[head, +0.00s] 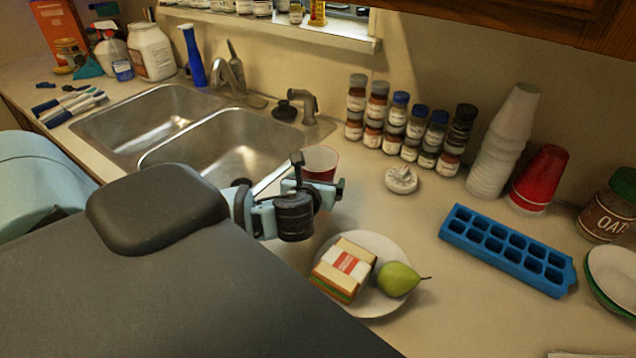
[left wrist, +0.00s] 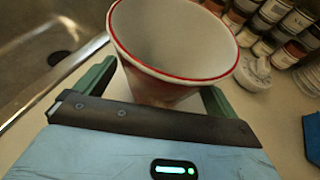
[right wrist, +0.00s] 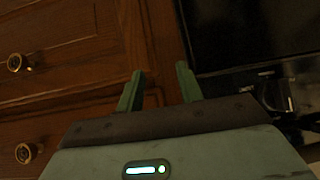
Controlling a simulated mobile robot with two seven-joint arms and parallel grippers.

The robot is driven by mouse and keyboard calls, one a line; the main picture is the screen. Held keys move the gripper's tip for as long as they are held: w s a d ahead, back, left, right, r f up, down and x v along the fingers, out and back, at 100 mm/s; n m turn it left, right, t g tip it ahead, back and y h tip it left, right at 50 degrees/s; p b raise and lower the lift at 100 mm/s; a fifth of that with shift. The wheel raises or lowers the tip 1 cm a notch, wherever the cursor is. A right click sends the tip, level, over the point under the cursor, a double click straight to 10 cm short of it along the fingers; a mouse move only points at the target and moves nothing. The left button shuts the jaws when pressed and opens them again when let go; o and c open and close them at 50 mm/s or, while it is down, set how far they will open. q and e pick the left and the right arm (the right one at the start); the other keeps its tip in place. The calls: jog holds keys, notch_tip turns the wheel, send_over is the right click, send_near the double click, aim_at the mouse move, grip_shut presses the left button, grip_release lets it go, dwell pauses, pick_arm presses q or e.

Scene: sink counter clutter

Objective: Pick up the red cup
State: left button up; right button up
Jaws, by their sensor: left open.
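A cup with a white inside and a red rim (head: 320,162) stands upright on the counter by the sink's right edge. In the left wrist view this cup (left wrist: 175,45) fills the top middle. My left gripper (head: 318,182) is open, its fingers on either side of the cup's lower part; contact cannot be told. The gripper partly hides the cup in the head view. Another red cup (head: 540,178) stands upside down at the back right, beside a stack of white cups. My right gripper (right wrist: 160,88) is open and empty, facing wooden drawers; it is outside the head view.
A plate (head: 378,302) with a sandwich (head: 343,270) and a green pear (head: 398,280) lies in front of the cup. A blue ice tray (head: 508,250), several spice jars (head: 408,128) and a white stack (head: 505,140) are to the right. The double sink (head: 215,145) is left.

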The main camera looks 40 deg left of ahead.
aim_at(316, 146)
pick_arm(q)
jog(key=shift+c, duration=0.2)
jog(key=c, duration=1)
jog(key=shift+o, duration=0.2)
notch_tip(316, 146, up, 10)
jog(key=shift+r, duration=0.1)
